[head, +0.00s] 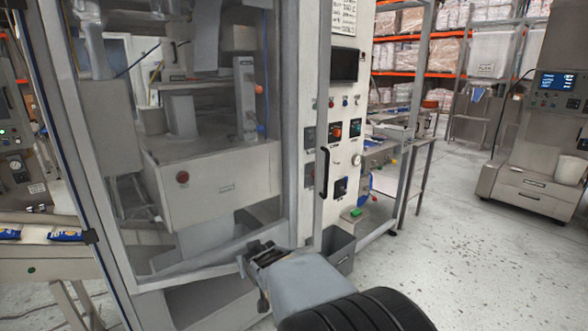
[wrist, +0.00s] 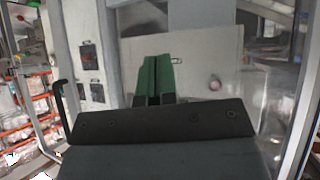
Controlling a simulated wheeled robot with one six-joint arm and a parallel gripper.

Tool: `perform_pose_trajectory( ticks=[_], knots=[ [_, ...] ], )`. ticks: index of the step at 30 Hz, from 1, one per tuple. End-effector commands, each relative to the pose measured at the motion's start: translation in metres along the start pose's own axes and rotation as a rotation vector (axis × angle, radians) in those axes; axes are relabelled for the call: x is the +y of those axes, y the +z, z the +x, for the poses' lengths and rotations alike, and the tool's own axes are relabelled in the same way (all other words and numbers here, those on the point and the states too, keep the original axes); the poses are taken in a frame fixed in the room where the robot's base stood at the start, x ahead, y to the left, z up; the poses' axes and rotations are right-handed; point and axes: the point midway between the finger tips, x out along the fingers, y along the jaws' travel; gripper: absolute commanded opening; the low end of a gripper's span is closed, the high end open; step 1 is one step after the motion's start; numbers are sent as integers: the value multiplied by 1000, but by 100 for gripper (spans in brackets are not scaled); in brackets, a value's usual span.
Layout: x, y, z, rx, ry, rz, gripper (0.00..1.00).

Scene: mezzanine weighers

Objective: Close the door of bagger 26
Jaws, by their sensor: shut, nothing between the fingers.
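A tall bagger stands in front of me in the head view, with a clear-paned door (head: 215,265) in a grey metal frame. A black bar handle (head: 322,172) stands upright near its right side; it also shows at the left in the wrist view (wrist: 60,100). I cannot read a number 26 on the machine, and I cannot tell how far the door stands from its frame. My gripper (head: 262,252) is low before the pane, left of and below the handle. In the wrist view its green fingers (wrist: 158,75) are together and empty, pointing at the machine.
A control panel (head: 346,110) with switches is right of the pane. A grey bin (head: 339,248) stands on the floor below it. A side bench (head: 375,215) stands farther right. Another machine (head: 540,140) stands far right; speckled floor (head: 460,260) between is clear.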

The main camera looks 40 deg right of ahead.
Motion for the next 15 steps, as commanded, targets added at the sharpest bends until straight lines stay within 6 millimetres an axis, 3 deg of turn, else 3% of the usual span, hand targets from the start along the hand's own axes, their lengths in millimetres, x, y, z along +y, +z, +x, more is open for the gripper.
perform_pose_trajectory(
  ticks=[1, 6, 9, 15],
  knots=[
    [31, -30, 2, 80, 35, 30, 0],
    [107, -83, 10, 353, 72, 77, 0],
    [142, -100, 7, 477, 69, 91, 0],
    [179, -113, -2, 630, 42, 103, 0]
  ],
)
